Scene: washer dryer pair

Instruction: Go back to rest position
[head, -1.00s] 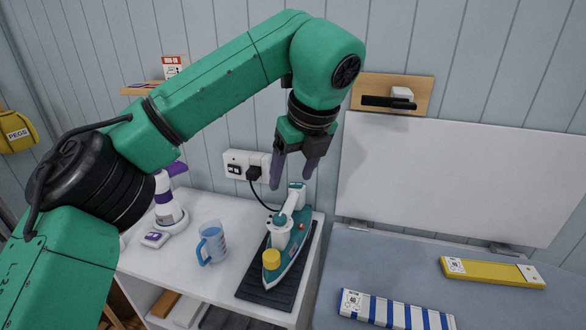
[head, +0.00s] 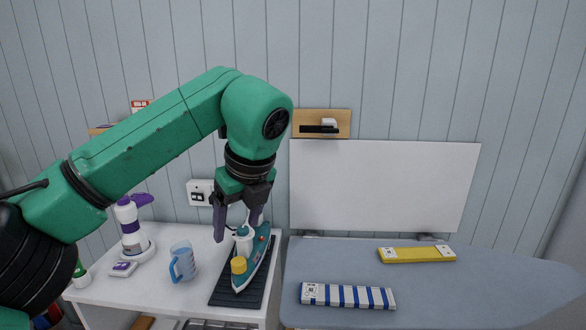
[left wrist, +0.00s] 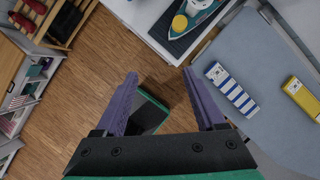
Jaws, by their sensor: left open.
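My left gripper (head: 238,222) is open and empty, its purple fingers pointing down. My right gripper is not in view.
A blue measuring jug (head: 183,261) and a white and purple steamer (head: 131,228) stand left on the cabinet top (head: 190,295). A wall shelf (head: 321,116) is above.

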